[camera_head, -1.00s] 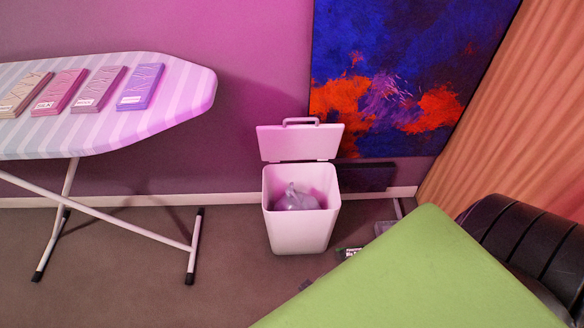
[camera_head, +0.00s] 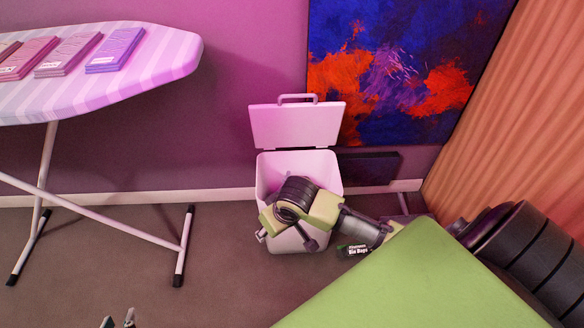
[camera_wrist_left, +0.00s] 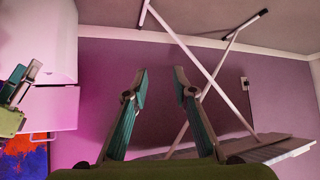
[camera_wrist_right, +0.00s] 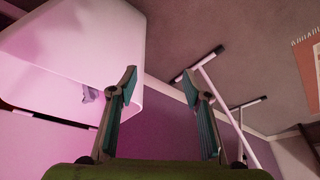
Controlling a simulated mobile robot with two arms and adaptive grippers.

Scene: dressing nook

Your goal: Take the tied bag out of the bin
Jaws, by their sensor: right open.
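The white bin (camera_head: 300,163) stands by the wall with its lid (camera_head: 296,124) raised. My right arm reaches across it from the right and hides much of its opening and front. My right gripper (camera_head: 286,239) is low at the bin's front in the head view. The right wrist view shows its fingers (camera_wrist_right: 163,85) apart and empty, beside the bin (camera_wrist_right: 85,45). A small grey part of the tied bag (camera_wrist_right: 88,95) shows at the bin's opening; the rest is hidden. My left gripper (camera_head: 119,319) is at the bottom edge, open and empty, away from the bin.
A striped ironing board (camera_head: 100,80) with several folded packs stands at left. A dark bin bags box (camera_head: 358,251) lies on the floor right of the bin. A green surface (camera_head: 415,285) fills the lower right. The floor between board and bin is clear.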

